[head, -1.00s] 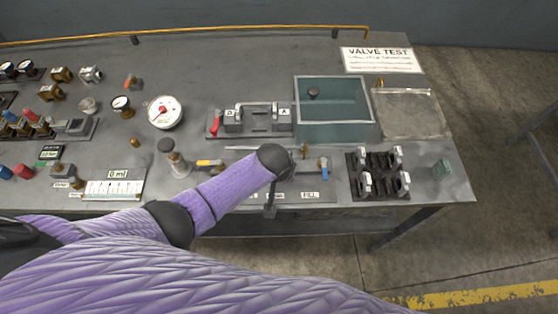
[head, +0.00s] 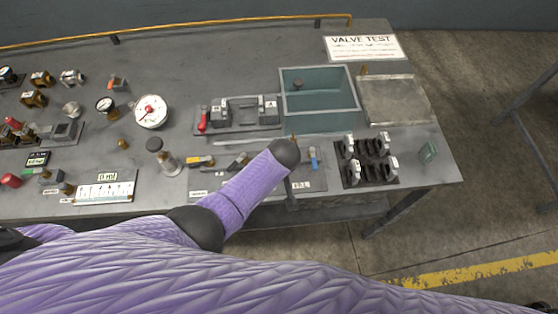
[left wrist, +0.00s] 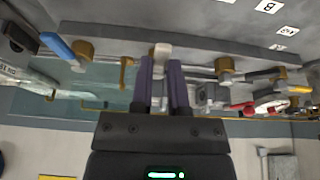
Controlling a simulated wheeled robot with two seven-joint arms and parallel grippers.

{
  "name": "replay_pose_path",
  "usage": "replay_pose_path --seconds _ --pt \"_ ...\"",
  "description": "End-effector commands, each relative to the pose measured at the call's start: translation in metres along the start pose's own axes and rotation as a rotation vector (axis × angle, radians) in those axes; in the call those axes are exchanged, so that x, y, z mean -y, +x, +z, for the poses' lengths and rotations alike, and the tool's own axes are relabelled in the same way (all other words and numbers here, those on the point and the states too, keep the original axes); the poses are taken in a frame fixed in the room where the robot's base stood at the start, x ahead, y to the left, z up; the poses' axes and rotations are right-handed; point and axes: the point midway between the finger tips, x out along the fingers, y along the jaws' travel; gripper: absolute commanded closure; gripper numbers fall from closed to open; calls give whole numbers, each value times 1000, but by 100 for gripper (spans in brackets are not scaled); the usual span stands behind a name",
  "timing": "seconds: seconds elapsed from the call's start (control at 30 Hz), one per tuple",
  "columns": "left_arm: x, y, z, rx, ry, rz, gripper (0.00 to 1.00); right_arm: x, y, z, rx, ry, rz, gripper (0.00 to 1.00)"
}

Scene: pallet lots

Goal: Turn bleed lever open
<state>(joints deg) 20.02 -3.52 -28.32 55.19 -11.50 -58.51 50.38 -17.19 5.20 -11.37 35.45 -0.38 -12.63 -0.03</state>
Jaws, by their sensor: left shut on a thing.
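My left gripper (left wrist: 163,75) comes up from the bottom of the left wrist view, its two fingers close together on a small pale-tipped piece (left wrist: 161,52). This piece stands in the row of levers on the bench panel, but its label is not readable, so I cannot confirm it is the bleed lever. In the head view my wrist hides the gripper and this piece. To one side is a blue-handled lever (head: 313,157); on the other are a dark-handled lever (head: 238,162) and a yellow-handled lever (head: 200,162). My right gripper is out of view.
Behind the panel are a water tank (head: 320,110), a red-handled fixture (head: 203,121) and a round gauge (head: 150,111). A black block with several grey fittings (head: 369,178) stands right of the panel. A flat metal plate (head: 395,98) lies beside the tank.

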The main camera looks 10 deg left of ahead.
Motion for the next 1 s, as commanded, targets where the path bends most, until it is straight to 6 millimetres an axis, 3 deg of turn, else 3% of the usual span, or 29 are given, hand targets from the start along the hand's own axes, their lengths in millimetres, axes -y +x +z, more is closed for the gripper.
replay_pose_path --seconds 0.23,0.27,0.4,0.73,1.0 --pt "0 0 -1 -2 -1 2 100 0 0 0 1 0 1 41" --pt "0 0 -1 -2 -1 2 74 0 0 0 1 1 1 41" --pt "0 0 -1 -2 -1 2 45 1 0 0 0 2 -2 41" --pt "0 -7 -1 0 0 1 45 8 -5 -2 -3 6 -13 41" --pt "0 -74 -2 -1 -1 3 45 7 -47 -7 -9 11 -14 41"
